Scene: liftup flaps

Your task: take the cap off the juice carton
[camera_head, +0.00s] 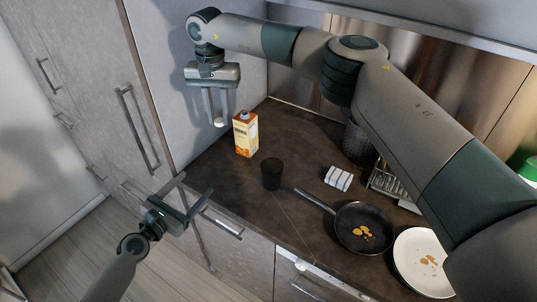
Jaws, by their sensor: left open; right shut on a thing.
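The juice carton (246,137), orange and white, stands upright on the dark countertop near the back wall panel. A small white cap (218,123) is between the fingertips of my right gripper (217,117), which is shut on it. The cap is apart from the carton, up and to the left of its top in the picture. My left gripper (190,197) is open and empty, low at the left in front of the counter's drawers, away from the carton.
A dark cup (271,174) stands in front of the carton. A folded striped cloth (338,178), a frying pan (362,228) with food bits, a white plate (424,262) and a dish rack (386,183) are to the right. Handled grey cabinets (75,90) stand at left.

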